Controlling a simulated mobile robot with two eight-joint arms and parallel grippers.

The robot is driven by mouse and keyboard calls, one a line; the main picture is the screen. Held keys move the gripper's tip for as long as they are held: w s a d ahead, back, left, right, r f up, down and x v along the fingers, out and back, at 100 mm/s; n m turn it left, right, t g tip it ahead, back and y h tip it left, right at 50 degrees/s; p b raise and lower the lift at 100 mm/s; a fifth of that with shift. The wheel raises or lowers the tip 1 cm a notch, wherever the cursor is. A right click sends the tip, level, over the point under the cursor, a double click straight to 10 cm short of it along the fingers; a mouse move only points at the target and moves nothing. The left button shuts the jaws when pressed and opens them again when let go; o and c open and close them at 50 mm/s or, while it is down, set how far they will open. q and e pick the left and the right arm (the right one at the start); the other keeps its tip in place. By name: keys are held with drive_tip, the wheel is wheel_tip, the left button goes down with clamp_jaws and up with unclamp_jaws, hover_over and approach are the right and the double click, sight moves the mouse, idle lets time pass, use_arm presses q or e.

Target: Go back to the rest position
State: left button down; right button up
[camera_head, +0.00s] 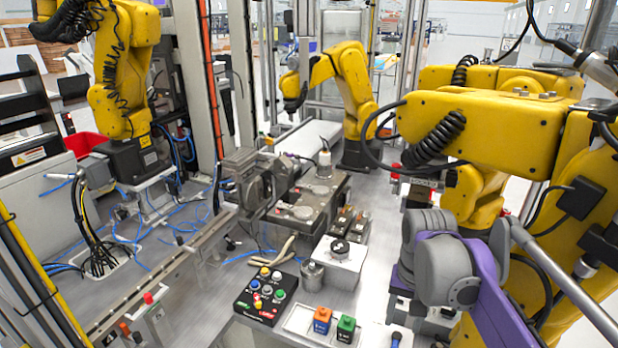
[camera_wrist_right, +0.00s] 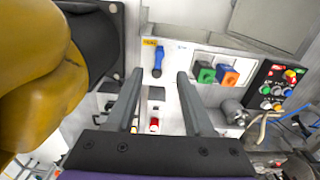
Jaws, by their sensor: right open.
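My right arm, purple with grey joints, comes in at the lower right of the head view. Its fingers are hard to make out there, but they show clearly in the right wrist view. My right gripper (camera_wrist_right: 160,74) is open, with two dark parallel fingers apart and nothing between them. Beyond the fingertips is a panel with a blue knob (camera_wrist_right: 157,62); I cannot tell how far away it is. My left gripper and left arm are not in view.
A button box (camera_head: 265,295) and blocks with orange (camera_head: 322,314) and green (camera_head: 346,322) tops stand on the bench left of my arm. A yellow robot arm (camera_head: 480,115) looms close behind my arm. Another yellow arm (camera_head: 345,80) stands farther back.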

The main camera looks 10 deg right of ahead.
drive_tip(key=s+a+f+n+t, duration=0.2)
drive_tip(key=s+a+f+n, duration=0.1)
drive_tip(key=s+f, duration=0.3)
drive_tip(key=s+a+f+n+t, duration=0.3)
drive_tip(key=s+a+f, duration=0.1)
drive_tip(key=s+f, duration=0.3)
drive_tip(key=shift+f, duration=0.5)
drive_tip(key=shift+s+d, duration=0.1)
drive_tip(key=shift+s, duration=0.05)
